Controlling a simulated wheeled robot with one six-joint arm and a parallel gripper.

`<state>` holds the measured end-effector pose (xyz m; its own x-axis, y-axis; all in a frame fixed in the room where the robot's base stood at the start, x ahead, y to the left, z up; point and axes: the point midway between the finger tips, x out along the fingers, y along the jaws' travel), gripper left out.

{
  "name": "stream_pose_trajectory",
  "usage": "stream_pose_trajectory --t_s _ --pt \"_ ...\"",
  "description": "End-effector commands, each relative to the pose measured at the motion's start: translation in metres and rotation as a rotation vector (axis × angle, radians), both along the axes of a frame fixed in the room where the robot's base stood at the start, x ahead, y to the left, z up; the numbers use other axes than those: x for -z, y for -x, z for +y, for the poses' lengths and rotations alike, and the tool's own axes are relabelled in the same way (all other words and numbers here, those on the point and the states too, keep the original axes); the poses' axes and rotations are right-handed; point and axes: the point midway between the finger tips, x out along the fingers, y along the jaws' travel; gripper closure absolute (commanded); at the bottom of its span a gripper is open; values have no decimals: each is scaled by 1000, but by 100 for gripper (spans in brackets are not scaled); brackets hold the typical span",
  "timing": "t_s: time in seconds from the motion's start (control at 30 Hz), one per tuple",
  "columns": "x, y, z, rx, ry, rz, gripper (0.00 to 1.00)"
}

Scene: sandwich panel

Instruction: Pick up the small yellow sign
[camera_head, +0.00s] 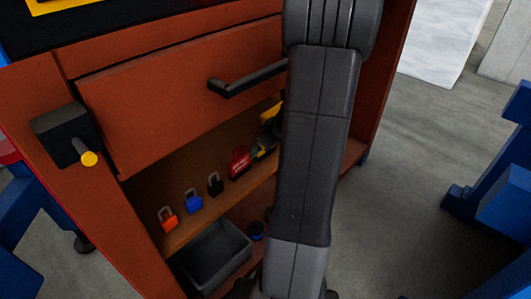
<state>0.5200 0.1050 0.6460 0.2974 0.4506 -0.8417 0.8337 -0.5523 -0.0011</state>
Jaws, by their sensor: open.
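A small yellow piece (271,111), likely the yellow sign, shows on the shelf of the red-brown cabinet, just left of my arm. My arm hides part of it, so its full shape cannot be told. Another yellow patch (262,152) shows just below it, with dark parts between. A red tag (239,162) with pale markings stands to its left. My dark arm runs down the middle of the picture in front of the cabinet. My gripper's fingertips are not visible; the arm's end runs out of the bottom edge.
Orange (168,220), blue (193,202) and black (215,185) padlocks stand on the shelf. A grey bin (215,255) sits below. A drawer with a black handle (248,80) is above. A black box with a yellow-tipped knob (88,158) juts out left.

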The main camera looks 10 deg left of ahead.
Motion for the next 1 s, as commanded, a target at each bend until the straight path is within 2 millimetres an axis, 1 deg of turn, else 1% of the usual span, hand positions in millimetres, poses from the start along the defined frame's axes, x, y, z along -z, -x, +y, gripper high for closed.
stream_pose_trajectory --t_s 0.03,0.27,0.37,0.5,0.53,0.83,1.0 --pt "4 -1 2 -1 0 0 3" --pt "3 -1 2 1 0 -1 3" --pt "3 -1 2 1 0 -1 21" --pt "3 -1 2 1 0 -1 48" --pt "3 -1 2 1 0 -1 52" --pt "2 -1 2 1 0 -1 52" --pt "-5 -1 2 1 0 -1 52"
